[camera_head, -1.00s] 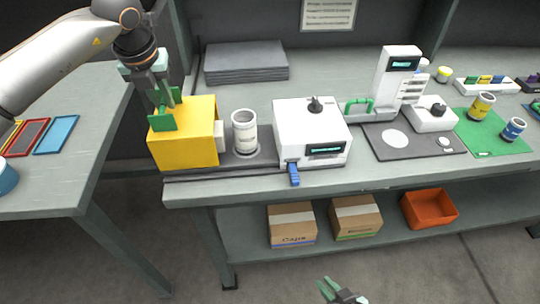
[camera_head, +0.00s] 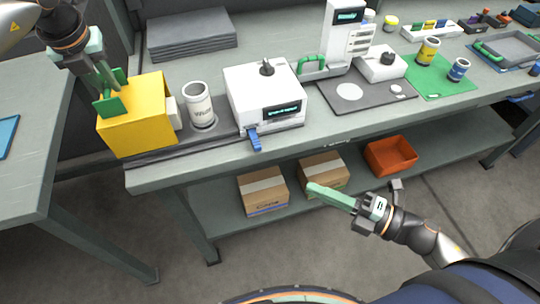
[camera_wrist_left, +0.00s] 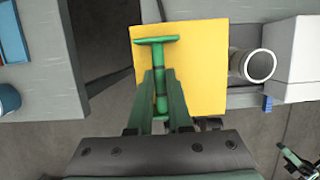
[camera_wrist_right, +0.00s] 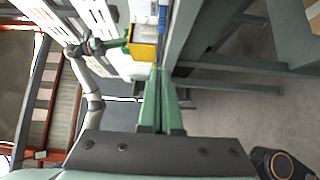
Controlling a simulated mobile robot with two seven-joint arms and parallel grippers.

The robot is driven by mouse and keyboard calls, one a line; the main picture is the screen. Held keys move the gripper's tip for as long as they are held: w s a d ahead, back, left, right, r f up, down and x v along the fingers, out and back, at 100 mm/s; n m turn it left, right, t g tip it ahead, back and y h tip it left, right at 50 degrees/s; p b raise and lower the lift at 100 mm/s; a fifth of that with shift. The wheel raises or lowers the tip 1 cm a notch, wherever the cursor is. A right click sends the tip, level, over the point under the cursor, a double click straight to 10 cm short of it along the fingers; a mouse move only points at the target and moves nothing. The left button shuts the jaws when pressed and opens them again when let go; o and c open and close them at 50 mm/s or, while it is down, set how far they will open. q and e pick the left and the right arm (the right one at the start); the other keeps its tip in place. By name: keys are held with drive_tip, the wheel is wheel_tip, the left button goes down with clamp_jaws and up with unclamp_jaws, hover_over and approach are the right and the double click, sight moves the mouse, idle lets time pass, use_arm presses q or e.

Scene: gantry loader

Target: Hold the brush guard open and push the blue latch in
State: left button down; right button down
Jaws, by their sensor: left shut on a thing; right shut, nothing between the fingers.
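The yellow box-shaped guard (camera_head: 138,122) stands at the left end of the bench, with a green handle (camera_head: 108,105) on it. My left gripper (camera_head: 106,80) is shut on the handle's bar; the left wrist view shows the fingers on both sides of the handle (camera_wrist_left: 157,42). The blue latch (camera_head: 255,140) sticks out from the lower front of the white machine (camera_head: 262,85), over the bench edge. My right gripper (camera_head: 314,188) is shut and empty, in front of the bench, below and right of the latch and apart from it. I cannot tell how far open the guard is.
A dark mat (camera_head: 350,100) and a white device lie right of the machine. Cardboard boxes (camera_head: 263,190) and an orange bin (camera_head: 390,156) sit on the lower shelf. The floor before the bench is clear.

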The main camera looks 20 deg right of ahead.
sight(255, 140)
use_arm(q)
drive_tip(key=shift+a, duration=0.1)
use_arm(e)
drive_tip(key=shift+w+d+x, duration=0.3)
drive_tip(key=shift+w+x, duration=0.05)
drive_tip(key=shift+x, duration=1.75)
drive_tip(key=shift+w+d+x, duration=0.3)
drive_tip(key=shift+d+x, duration=0.05)
drive_tip(key=shift+x, duration=1.75)
drive_tip(key=shift+w+d+x, duration=0.3)
drive_tip(key=shift+w+x, duration=0.05)
drive_tip(key=shift+x, duration=1.8)
